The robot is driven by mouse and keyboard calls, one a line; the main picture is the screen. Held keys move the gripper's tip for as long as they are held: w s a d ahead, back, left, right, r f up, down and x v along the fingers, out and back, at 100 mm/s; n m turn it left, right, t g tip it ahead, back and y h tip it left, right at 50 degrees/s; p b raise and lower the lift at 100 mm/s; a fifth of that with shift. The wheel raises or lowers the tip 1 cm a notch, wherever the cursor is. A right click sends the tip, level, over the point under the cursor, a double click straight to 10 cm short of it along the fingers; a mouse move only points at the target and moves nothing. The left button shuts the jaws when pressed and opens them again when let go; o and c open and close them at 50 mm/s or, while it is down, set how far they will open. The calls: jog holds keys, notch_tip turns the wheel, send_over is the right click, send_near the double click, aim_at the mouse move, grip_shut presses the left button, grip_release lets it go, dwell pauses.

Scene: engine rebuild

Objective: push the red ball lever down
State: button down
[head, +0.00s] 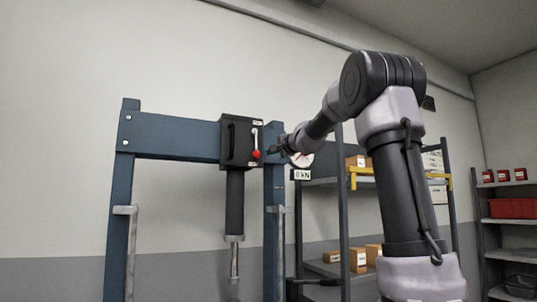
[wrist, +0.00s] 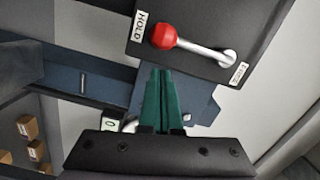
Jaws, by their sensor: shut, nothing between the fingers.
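The red ball (head: 256,154) is on the end of a silver lever (head: 254,138) on the front of a black box on the press. In the head view the lever hangs down, with the ball at its lower end. In the wrist view the red ball (wrist: 164,35) sits beside a HOLD label (wrist: 140,27), and the lever (wrist: 205,50) runs right to its pivot. My gripper (head: 274,148) is just right of the ball in the head view. In the wrist view its green fingers (wrist: 161,72) are together and empty, their tips pointing toward the ball with a small gap showing.
The black box (head: 236,130) is fixed to the blue press frame (head: 165,136), with a dark cylinder (head: 234,200) below it. A 0 kN readout (head: 301,174) and dial are right of my gripper. Shelves with boxes (head: 358,258) stand behind my arm.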

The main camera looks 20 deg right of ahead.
jog(key=d+v, duration=0.1)
jog(key=v, duration=0.9)
jog(key=shift+d+r, duration=0.3)
jog(key=shift+d, duration=0.05)
jog(key=s+a+f+n+g+y, duration=0.1)
jog(key=s+a+f+n+g, duration=0.2)
jog(key=s+a+f, duration=0.3)
jog(key=s+a+f+n+g, duration=0.2)
jog(key=s+a+f+g, duration=0.1)
jog(key=s+f, duration=0.55)
jog(key=s+d+f+n+g+h, duration=0.1)
jog(key=s+f+n+g+h, duration=0.2)
jog(key=s+f, duration=1.3)
jog(key=shift+s+d+f+g+h, duration=0.3)
jog(key=shift+s+f+g+h, duration=0.1)
jog(key=shift+s+g+h, duration=0.1)
